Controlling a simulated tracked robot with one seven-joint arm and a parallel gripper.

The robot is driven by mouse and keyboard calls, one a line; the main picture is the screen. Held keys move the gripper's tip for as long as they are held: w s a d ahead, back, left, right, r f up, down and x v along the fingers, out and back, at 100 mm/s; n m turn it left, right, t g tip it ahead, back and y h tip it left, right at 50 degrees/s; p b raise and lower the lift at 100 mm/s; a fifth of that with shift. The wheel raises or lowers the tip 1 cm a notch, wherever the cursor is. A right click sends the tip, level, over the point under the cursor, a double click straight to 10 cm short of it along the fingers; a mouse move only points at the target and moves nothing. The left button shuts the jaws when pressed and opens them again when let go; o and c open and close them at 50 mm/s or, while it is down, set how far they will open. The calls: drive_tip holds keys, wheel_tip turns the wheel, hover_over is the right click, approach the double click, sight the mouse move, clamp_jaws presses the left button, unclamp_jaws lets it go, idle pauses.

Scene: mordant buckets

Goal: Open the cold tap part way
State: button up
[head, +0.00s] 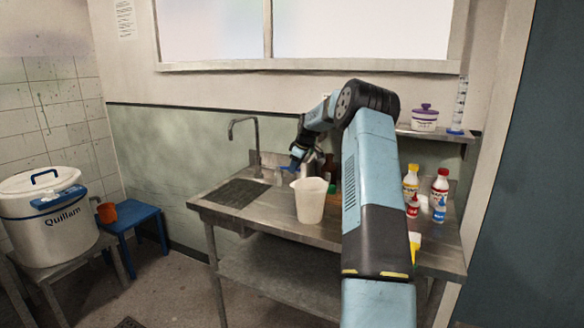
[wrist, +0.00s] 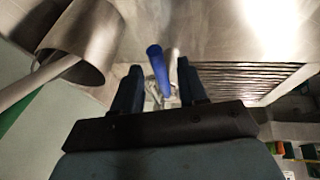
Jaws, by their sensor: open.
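The cold tap's blue lever (wrist: 158,68) shows in the wrist view between the two dark fingers of my gripper (wrist: 160,78). The fingers are apart, one on each side of the lever. Whether either finger touches it, I cannot tell. Bright metal tap parts show behind the lever. In the head view my gripper (head: 294,164) points down at the back of the sink bench, right of the tall curved spout (head: 256,135). The tap body there is small and partly hidden by my gripper.
A white jug (head: 310,201) stands on the steel bench (head: 265,221) in front of my gripper. A ribbed sink area (head: 236,193) lies left. A grey metal cylinder (wrist: 80,40) is close left in the wrist view.

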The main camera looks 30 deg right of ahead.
drive_tip(key=shift+c, duration=0.4)
clamp_jaws()
